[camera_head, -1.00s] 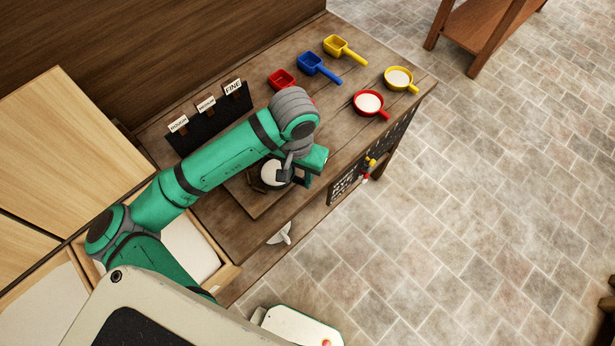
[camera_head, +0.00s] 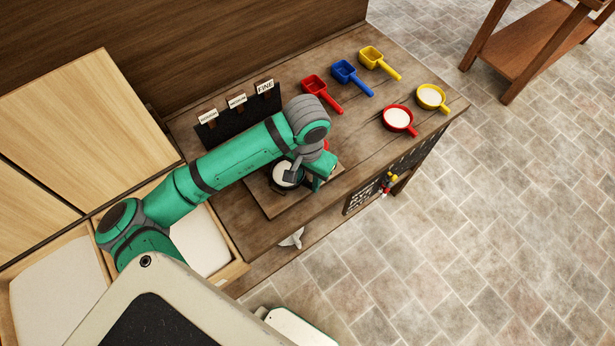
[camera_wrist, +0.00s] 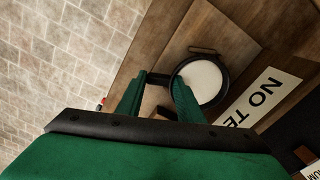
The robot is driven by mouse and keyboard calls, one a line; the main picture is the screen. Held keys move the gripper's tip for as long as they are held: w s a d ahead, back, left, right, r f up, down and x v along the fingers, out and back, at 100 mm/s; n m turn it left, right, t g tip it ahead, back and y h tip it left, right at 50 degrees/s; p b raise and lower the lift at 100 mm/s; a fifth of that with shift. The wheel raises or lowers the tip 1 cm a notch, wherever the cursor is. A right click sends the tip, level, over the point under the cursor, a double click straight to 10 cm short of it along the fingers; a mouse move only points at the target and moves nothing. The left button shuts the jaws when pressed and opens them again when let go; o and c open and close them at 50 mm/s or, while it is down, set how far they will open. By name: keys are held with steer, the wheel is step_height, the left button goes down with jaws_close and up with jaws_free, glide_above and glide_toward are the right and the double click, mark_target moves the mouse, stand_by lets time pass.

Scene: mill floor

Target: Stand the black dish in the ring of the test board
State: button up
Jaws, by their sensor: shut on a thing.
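The black dish (camera_wrist: 203,81) holds white contents and sits low over the wooden test board (camera_wrist: 222,38) in the wrist view. It also shows in the head view (camera_head: 286,174), partly covered by my gripper (camera_head: 307,178). My gripper (camera_wrist: 157,97) is shut on the dish's handle, which sticks out to the left of the dish in the wrist view. A thin dark curved edge, probably the ring (camera_wrist: 203,49), shows just beyond the dish's rim. I cannot tell whether the dish rests inside the ring or hangs above it.
A label reading "NO TE" (camera_wrist: 262,97) lies beside the dish. A dark rack with labels (camera_head: 238,115) stands behind the board. Red, blue and yellow scoops (camera_head: 345,75) and red and yellow filled dishes (camera_head: 398,120) are at the bench's right end.

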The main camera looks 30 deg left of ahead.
steer(key=o, duration=1.3)
step_height(320, 180, up, 11)
steer(key=shift+f, duration=0.1)
